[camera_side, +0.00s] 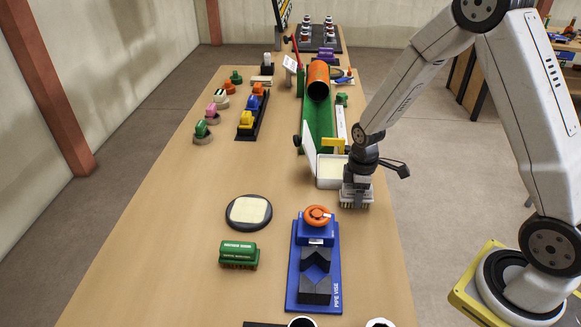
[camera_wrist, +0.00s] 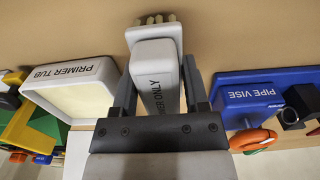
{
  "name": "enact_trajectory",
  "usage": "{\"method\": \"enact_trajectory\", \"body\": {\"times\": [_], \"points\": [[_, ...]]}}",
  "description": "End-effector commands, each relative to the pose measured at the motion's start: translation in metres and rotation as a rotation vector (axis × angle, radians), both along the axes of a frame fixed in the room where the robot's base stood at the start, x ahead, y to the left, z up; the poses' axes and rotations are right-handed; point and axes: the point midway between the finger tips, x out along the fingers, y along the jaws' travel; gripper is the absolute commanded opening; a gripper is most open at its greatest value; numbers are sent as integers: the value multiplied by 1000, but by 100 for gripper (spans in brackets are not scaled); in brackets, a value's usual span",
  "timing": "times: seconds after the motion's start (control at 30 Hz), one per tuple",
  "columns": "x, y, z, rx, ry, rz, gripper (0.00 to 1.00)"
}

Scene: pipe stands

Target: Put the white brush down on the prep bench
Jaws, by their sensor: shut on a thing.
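The white brush (camera_wrist: 155,62) is between the two fingers of my gripper (camera_wrist: 160,88) in the wrist view, with "ONLY" readable on its handle and pale bristles at its far end. In the side view my gripper (camera_side: 357,180) points down, and the white brush (camera_side: 354,195) shows under it with the bristles lowest. The brush is over the right part of the wooden prep bench (camera_side: 190,215), just in front of the primer tub. I cannot tell whether the bristles touch the bench.
The primer tub (camera_side: 330,172) also shows in the wrist view (camera_wrist: 75,88). The blue pipe vise (camera_side: 315,265) stands in front of the brush. A round black-rimmed pad (camera_side: 248,212) and a green brush (camera_side: 239,254) lie to the left.

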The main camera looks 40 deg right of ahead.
Motion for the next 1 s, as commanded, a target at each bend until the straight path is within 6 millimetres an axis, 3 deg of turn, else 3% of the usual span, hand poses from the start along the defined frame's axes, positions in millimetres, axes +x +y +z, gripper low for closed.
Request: {"method": "enact_trajectory", "body": {"times": [1.0], "points": [[0,0,-8,0,-1,0,0]]}}
